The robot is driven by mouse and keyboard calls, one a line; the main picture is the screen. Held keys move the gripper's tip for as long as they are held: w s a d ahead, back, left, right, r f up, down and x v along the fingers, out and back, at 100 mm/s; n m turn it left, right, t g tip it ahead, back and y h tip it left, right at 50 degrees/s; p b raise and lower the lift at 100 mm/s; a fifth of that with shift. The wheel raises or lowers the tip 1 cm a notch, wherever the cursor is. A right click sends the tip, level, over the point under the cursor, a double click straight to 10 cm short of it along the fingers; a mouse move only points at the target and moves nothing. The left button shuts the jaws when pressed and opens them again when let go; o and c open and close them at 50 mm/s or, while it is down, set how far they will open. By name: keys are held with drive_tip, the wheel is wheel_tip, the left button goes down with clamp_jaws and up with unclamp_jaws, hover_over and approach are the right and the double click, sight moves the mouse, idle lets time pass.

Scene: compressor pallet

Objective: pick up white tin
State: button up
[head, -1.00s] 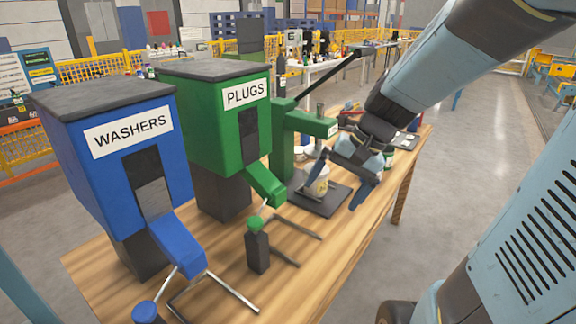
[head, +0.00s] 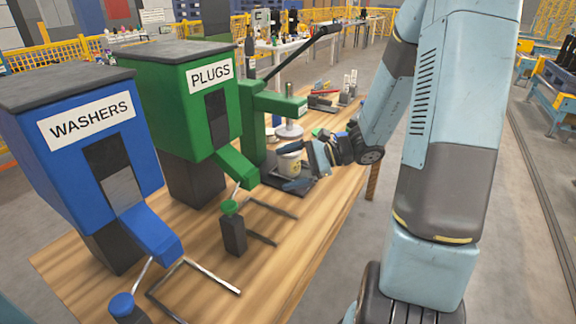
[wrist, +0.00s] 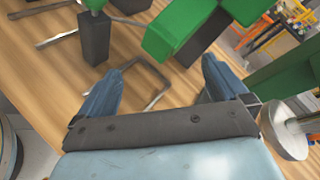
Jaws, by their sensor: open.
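The white tin (head: 290,165) has a yellowish mark and stands upright on a dark base plate (head: 305,190) under the green press (head: 262,120). My gripper (head: 288,167) is open beside the tin, reaching in from the right, with its fingers partly overlapping the tin in the head view. Whether the tin stands between the fingers or behind them I cannot tell. In the wrist view both fingers of my gripper (wrist: 160,85) are spread, with bare wood and a metal bracket between them. I cannot make out the tin there.
The green plugs dispenser (head: 185,100) and blue washers dispenser (head: 85,140) stand to the left on the wooden bench (head: 255,275). A green-capped dark post (head: 233,230) and metal brackets (head: 195,285) are near the front. The press's grey disc (wrist: 285,130) is close to my right finger.

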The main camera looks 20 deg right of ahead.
drive_tip(key=w+d+f+m+t, duration=0.5)
drive_tip(key=w+m+t, duration=0.1)
drive_tip(key=m, duration=0.1)
drive_tip(key=m+t+h, duration=0.4)
drive_tip(key=m+t, duration=0.2)
drive_tip(key=m, duration=0.3)
approach(291, 159)
drive_tip(key=d+f, duration=0.2)
drive_tip(key=d, duration=0.1)
drive_tip(key=shift+w+f, duration=0.2)
drive_tip(key=shift+f, duration=0.1)
drive_tip(key=x, duration=0.7)
drive_tip(key=shift+w+a+f, duration=0.1)
drive_tip(key=shift+w, duration=0.1)
drive_tip(key=shift+x, duration=3.15)
drive_tip(key=shift+s+a, duration=0.1)
drive_tip(key=c, duration=0.8)
